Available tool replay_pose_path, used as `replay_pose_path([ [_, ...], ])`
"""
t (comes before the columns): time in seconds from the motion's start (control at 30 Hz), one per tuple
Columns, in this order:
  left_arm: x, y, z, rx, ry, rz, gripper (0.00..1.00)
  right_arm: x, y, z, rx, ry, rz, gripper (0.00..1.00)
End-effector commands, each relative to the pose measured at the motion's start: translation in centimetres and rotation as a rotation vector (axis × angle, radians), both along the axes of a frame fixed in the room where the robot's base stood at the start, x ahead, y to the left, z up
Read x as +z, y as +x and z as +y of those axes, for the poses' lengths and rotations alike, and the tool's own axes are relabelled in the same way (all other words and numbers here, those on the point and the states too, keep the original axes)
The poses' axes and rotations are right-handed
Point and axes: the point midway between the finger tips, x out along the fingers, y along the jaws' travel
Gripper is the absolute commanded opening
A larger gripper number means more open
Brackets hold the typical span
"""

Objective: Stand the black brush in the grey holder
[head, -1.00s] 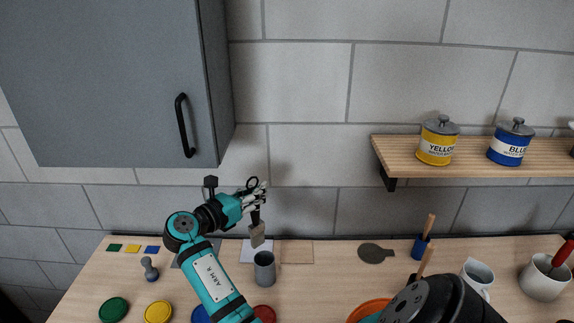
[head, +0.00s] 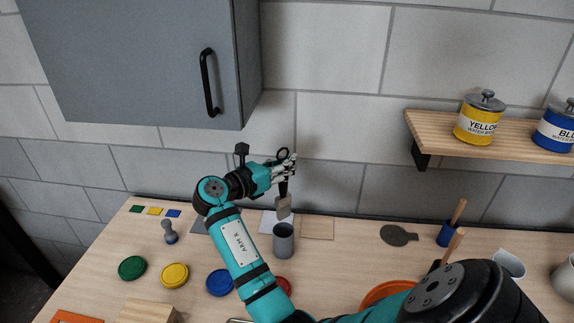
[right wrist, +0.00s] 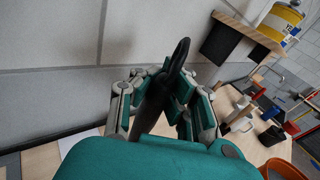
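The black brush (head: 284,207) hangs upright with its pale bristle block down and a ring at the top of its handle. My right gripper (head: 285,173) is shut on its handle. In the right wrist view, the dark handle (right wrist: 181,58) stands between the fingers of my right gripper (right wrist: 165,95). The grey holder (head: 284,241) is an upright cup on the table. In the head view the bristles appear just above its rim, with a small gap in the picture; depth is hard to tell. My left gripper is not in view.
Green (head: 132,268), yellow (head: 174,275) and blue (head: 220,283) discs and a grey knobbed tool (head: 169,231) lie left. An orange bowl (head: 388,292) and a blue cup (head: 447,235) are right. A shelf (head: 490,135) and a cabinet (head: 150,60) hang above.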

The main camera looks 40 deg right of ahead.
Motion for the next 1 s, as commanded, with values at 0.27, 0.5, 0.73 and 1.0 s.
replay_pose_path([
  [0.27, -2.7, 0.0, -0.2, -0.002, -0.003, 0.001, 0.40, -2.0, 0.0, 0.0, 0.000, -0.001, 0.000, 0.00],
  [0.5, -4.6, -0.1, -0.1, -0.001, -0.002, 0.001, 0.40, -3.4, 0.0, 0.0, 0.000, -0.001, -0.001, 0.00],
  [0.73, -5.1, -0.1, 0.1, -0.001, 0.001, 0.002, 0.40, -4.7, 0.0, 0.0, 0.000, -0.001, 0.003, 0.00],
  [1.0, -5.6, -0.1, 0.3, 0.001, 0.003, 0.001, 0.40, -6.9, 0.0, 0.0, 0.000, 0.000, 0.002, 0.00],
])
